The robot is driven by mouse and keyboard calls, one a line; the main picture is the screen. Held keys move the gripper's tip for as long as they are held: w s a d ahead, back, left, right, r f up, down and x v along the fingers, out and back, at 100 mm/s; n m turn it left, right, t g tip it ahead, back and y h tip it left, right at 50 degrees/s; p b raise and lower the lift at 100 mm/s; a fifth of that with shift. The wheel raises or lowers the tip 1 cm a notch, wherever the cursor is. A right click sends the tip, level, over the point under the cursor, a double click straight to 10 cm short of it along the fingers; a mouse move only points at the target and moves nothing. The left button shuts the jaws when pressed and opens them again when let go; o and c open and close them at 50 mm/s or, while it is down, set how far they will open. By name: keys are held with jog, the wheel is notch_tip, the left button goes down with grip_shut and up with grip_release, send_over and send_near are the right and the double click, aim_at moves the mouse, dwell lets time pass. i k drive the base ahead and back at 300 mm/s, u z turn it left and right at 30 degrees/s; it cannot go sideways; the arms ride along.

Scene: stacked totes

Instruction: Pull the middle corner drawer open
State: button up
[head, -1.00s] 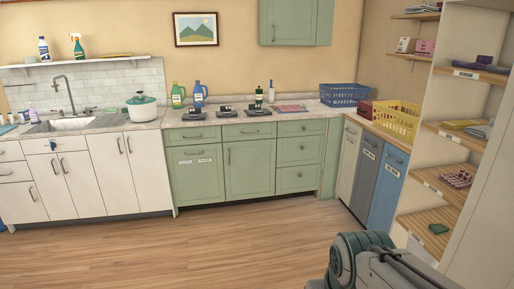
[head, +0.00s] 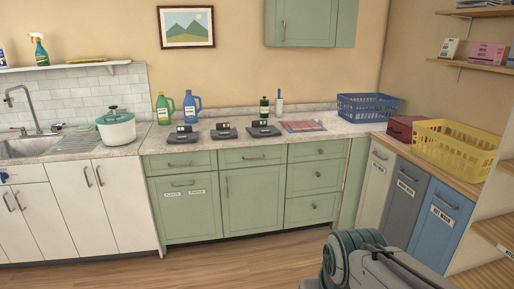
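The green corner drawer stack stands at the right end of the green cabinets in the head view. The top drawer (head: 315,151) and bottom drawer (head: 311,208) also look shut. Part of my grey arm shows at the bottom right, well short of the cabinets. My gripper is not in view.
Wood floor (head: 220,262) lies clear before the green cabinets. White, grey and blue bin fronts (head: 441,222) line the right side, with a yellow basket (head: 455,147) above. A blue basket (head: 367,108) sits in the counter corner.

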aim_at(315, 178)
jog(key=z, duration=0.05)
jog(key=i, duration=1.6)
jog(key=z, duration=0.25)
jog(key=i, duration=1.65)
jog(key=z, duration=0.1)
